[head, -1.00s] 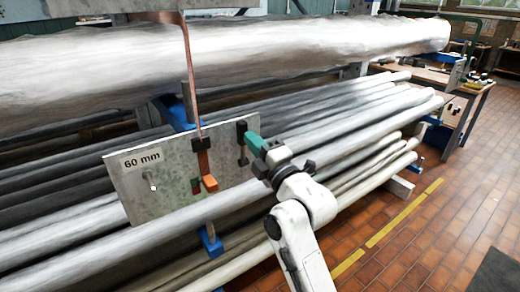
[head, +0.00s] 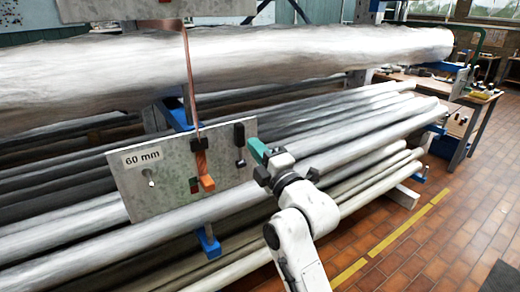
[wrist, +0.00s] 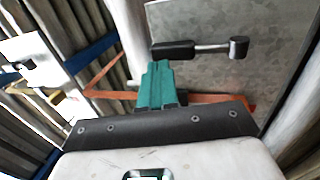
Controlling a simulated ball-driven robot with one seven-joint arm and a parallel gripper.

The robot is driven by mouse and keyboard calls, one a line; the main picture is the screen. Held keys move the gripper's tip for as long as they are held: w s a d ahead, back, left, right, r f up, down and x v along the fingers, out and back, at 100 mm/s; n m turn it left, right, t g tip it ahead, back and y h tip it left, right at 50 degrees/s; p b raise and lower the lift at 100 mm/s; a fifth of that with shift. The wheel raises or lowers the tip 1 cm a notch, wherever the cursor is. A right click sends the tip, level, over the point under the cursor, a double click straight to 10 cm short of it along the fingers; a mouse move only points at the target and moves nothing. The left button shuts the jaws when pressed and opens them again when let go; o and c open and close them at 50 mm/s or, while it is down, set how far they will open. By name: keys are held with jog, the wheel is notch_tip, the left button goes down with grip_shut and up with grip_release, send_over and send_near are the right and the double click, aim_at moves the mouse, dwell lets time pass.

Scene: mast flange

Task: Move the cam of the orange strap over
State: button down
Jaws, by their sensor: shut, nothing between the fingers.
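The orange strap (head: 191,85) hangs down in front of a grey metal plate (head: 130,185) labelled "60 mm". Which part is the cam is not clear. My gripper (head: 257,150) has teal fingers, shut and empty, just right of the plate's right edge in the head view. In the wrist view the fingers (wrist: 157,72) point at the plate, just below a black handle (wrist: 173,50) on a metal rod with a black knob (wrist: 239,47). The orange strap (wrist: 215,98) shows partly behind my gripper.
A large wrapped roll (head: 300,50) lies above the plate, and several long wrapped tubes (head: 360,125) lie behind and below it on a rack with blue supports (head: 208,243). A workbench (head: 460,95) stands at the back right.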

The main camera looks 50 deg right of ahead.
jog(key=s+a+b, duration=0.2)
jog(key=s+a, duration=0.1)
jog(key=s, duration=0.7)
jog(key=s+a+f+m+g+y, duration=0.1)
jog(key=a+f+m+g, duration=0.15)
jog(key=f, duration=0.55)
jog(key=s+a+f+m+g+y, duration=0.1)
jog(key=a+f+m+g+y, duration=0.1)
jog(key=f+g, duration=0.35)
jog(key=s+a+f+m+g+y, duration=0.1)
jog(key=a+f+m, duration=0.15)
jog(key=f, duration=0.75)
jog(key=s+a+f+m+g, duration=0.2)
jog(key=s+f+m+g, duration=0.2)
jog(key=s+f, duration=0.3)
jog(key=s+a+f+m+g+y, duration=0.1)
jog(key=s+a+f+m+g, duration=0.2)
jog(key=s+f+g, duration=0.3)
jog(key=s+f+m, duration=0.1)
jog(key=s, duration=0.3)
jog(key=shift+f+y, duration=0.3)
jog(key=shift+f, duration=0.05)
